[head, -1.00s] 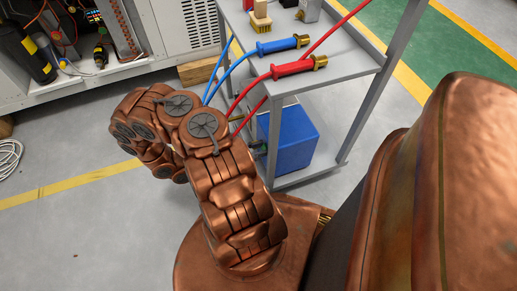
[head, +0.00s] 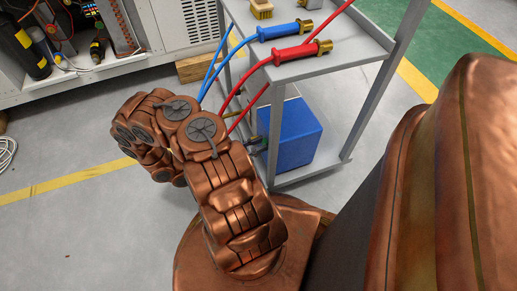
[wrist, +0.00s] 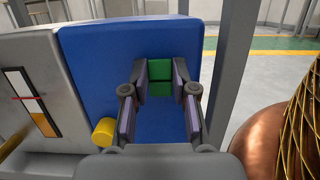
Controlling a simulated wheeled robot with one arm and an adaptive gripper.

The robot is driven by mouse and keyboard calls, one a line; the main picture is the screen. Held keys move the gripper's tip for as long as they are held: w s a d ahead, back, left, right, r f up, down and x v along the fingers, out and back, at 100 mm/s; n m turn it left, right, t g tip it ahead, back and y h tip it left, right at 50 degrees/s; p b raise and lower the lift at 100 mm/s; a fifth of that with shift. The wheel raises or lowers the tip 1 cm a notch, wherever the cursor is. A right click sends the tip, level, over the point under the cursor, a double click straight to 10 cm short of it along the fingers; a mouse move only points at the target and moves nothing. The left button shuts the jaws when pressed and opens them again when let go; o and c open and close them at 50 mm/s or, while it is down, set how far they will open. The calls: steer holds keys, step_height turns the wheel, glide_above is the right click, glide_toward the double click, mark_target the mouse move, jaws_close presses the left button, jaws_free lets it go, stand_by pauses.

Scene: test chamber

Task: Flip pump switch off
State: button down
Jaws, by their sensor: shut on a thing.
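The pump is a blue box (head: 295,135) on the lower shelf of the grey cart. In the wrist view its blue face (wrist: 90,75) fills the middle. A green switch (wrist: 160,69) sits on that face. My gripper (wrist: 164,88) reaches the face, with its two fingers shut on the green switch, one at each side. The switch's lower part is partly hidden, and I cannot read its position. In the head view my arm hides most of the gripper.
A yellow round knob (wrist: 104,131) sticks out beside the left finger. A gauge (wrist: 32,103) is on the grey panel at left. The cart's grey post (wrist: 232,70) stands close at right. Blue (head: 285,31) and red (head: 303,50) hose handles lie on the top shelf.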

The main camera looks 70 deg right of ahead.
steer(key=f+g+h+b, duration=0.1)
steer(key=b, duration=0.3)
steer(key=shift+g+h, duration=0.3)
steer(key=shift+g, duration=0.1)
steer(key=shift+r+b, duration=0.1)
steer(key=shift+b, duration=0.2)
steer(key=c, duration=0.9)
jaws_free()
steer(key=v, duration=1.2)
